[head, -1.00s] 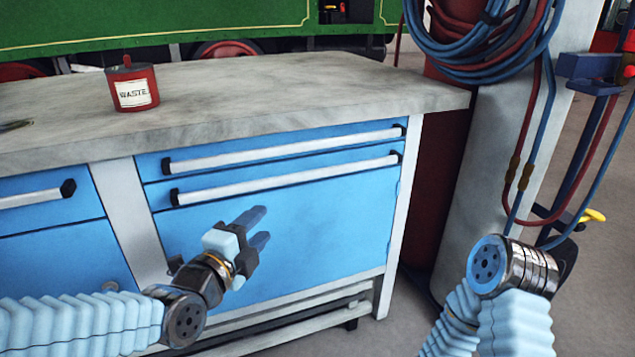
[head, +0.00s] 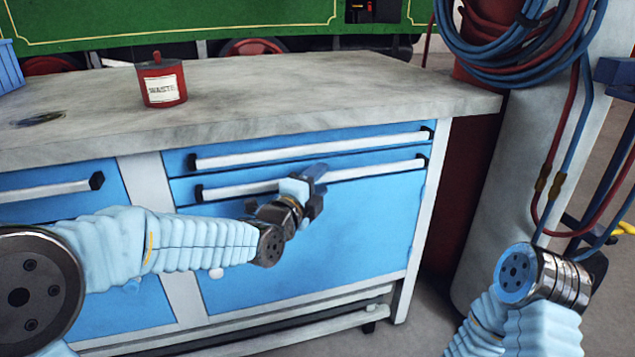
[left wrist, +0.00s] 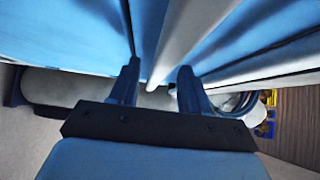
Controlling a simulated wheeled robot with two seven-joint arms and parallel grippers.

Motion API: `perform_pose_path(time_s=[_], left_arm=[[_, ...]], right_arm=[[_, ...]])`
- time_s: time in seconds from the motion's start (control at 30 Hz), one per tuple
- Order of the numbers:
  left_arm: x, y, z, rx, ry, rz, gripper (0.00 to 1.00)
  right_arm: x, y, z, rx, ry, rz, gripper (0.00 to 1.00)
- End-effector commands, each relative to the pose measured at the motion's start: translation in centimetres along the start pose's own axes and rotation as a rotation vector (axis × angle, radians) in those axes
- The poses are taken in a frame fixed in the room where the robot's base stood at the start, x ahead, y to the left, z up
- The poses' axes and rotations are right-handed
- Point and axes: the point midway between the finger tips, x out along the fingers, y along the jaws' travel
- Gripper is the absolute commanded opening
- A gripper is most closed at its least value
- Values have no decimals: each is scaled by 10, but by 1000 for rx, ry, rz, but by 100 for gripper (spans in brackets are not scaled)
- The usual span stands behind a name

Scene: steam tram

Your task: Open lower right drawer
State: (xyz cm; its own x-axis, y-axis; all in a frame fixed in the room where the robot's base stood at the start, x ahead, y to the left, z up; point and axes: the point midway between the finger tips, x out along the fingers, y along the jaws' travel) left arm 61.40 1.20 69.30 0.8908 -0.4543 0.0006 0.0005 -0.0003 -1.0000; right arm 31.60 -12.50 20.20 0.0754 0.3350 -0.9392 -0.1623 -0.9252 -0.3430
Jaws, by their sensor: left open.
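The lower right drawer (head: 380,210) is the deep blue front in the right half of the bench. Its long pale handle (head: 235,189) with dark end caps runs along its top edge. My left gripper (head: 318,182) is at the middle of this handle and hides part of it. In the left wrist view its two dark fingers (left wrist: 158,80) are apart, with a pale bar (left wrist: 182,38) running between them. I cannot tell whether they touch it. The drawer looks closed. My right arm shows at the lower right, but its gripper is out of view.
A shallow drawer with its own handle (head: 310,147) lies just above. The grey worktop (head: 300,95) overhangs the drawers and carries a red waste can (head: 162,83). A pale column (head: 510,190) with coiled hoses (head: 520,50) stands right of the bench.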

Motion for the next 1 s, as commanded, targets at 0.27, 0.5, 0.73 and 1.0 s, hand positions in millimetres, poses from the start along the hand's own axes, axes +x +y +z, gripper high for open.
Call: perform_pose_path(time_s=[0.27, 0.5, 0.73, 1.0], left_arm=[[0, 0, 0, 0, 0, 1, 38], [0, 0, 0, 0, 0, 1, 1], [0, 1, 0, 0, 0, 1, 0], [-5, 2, -4, -1, 0, 1, 0]], right_arm=[[0, 0, 0, 0, 0, 0, 43], [0, 0, 0, 0, 0, 0, 43], [0, 0, 0, 0, 0, 0, 43], [4, 1, 0, 0, -1, -1, 43]])
